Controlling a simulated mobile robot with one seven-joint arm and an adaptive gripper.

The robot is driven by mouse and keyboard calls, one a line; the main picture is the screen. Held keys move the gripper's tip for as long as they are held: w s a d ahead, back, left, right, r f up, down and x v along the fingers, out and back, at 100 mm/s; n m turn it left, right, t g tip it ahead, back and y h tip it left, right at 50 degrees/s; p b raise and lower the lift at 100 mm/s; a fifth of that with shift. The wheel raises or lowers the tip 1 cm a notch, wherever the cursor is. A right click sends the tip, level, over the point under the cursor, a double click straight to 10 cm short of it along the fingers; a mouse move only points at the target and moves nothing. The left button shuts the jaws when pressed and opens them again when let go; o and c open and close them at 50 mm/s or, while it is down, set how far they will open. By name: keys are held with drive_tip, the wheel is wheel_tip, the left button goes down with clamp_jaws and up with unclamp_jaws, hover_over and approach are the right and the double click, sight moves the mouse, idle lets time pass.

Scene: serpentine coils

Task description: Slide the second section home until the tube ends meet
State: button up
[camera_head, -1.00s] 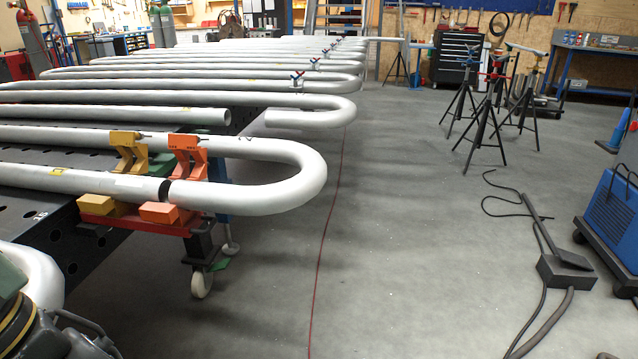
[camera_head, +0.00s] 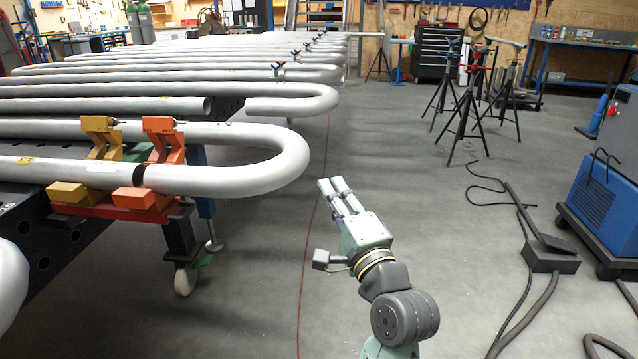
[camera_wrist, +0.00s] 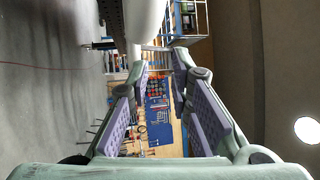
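The second section is a pale grey tube with a U-bend (camera_head: 285,165) that sticks out past the right end of the table. Its lower leg meets the straight tube (camera_head: 60,172) at the clamps, where a dark band shows between the two tube ends. A yellow clamp (camera_head: 100,135) and an orange clamp (camera_head: 163,140) stand there on a red base. My gripper (camera_head: 332,184) is to the right of the U-bend, apart from it and over open floor. In the wrist view its padded fingers (camera_wrist: 160,62) are spread with nothing between them. A pale tube (camera_wrist: 146,22) shows beyond them.
More coil tubes (camera_head: 180,90) lie behind on the dark table. A table leg with a caster (camera_head: 186,278) stands below the clamps. Tripod stands (camera_head: 465,120), a blue machine (camera_head: 605,190) and a foot pedal (camera_head: 550,255) are at the right.

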drive_tip(key=d+f+m, duration=0.1)
drive_tip(key=d, duration=0.1)
drive_tip(key=d+f+m+h, duration=0.1)
drive_tip(key=d+f, duration=0.1)
drive_tip(key=shift+s+d+f+g, duration=0.1)
drive_tip(key=shift+s+f+g, duration=0.1)
drive_tip(key=shift+g, duration=0.1)
drive_tip(key=shift+c, duration=1.3)
drive_tip(key=shift+w, duration=0.25)
clamp_jaws()
drive_tip(key=s+a+p+x, duration=0.1)
drive_tip(key=a+p+x, duration=0.1)
drive_tip(key=x, duration=1)
drive_tip(key=shift+a+r, duration=0.25)
drive_tip(key=shift+a, duration=0.15)
